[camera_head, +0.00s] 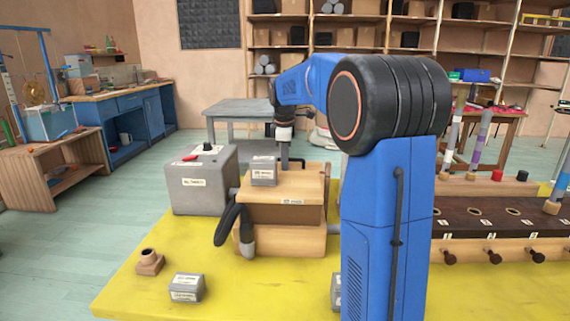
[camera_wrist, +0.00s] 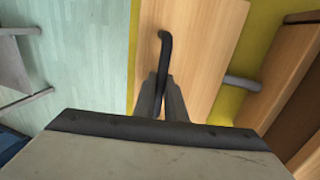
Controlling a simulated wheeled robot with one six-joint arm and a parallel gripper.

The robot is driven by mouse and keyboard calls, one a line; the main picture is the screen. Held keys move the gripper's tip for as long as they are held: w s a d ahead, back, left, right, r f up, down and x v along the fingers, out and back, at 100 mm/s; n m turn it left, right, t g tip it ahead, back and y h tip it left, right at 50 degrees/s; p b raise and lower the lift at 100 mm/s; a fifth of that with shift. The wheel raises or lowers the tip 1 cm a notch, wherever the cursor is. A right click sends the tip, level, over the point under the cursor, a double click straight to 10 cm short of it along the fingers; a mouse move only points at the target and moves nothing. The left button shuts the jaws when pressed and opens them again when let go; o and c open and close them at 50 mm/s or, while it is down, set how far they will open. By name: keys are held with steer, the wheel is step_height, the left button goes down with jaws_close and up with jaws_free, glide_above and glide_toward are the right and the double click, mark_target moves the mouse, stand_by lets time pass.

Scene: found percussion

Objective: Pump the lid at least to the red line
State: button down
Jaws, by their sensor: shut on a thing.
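A wooden lid (camera_head: 300,184) tops a wooden box (camera_head: 290,241) on the yellow tabletop, with a darker brown band between them. The lid also fills the middle of the wrist view (camera_wrist: 205,50). A dark bent rod handle (camera_wrist: 165,50) rises from the lid. My gripper (camera_wrist: 161,97) is shut on this handle, with a finger on each side. In the head view my gripper (camera_head: 284,150) is at the lid's far side, partly behind a small grey block (camera_head: 264,171) resting on the lid. I cannot make out a red line in either view.
A grey box (camera_head: 200,182) with a red part and black knob stands left. Dark hoses (camera_head: 231,221) hang at the wooden box's left. A small grey block (camera_head: 187,287) and brown fitting (camera_head: 149,261) lie in front. A dark board with holes (camera_head: 500,216) is right.

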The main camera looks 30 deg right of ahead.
steer(key=shift+r, duration=0.1)
steer(key=c, duration=1.7)
jaws_free()
steer(key=v, duration=1.7)
steer(key=shift+r, duration=0.15)
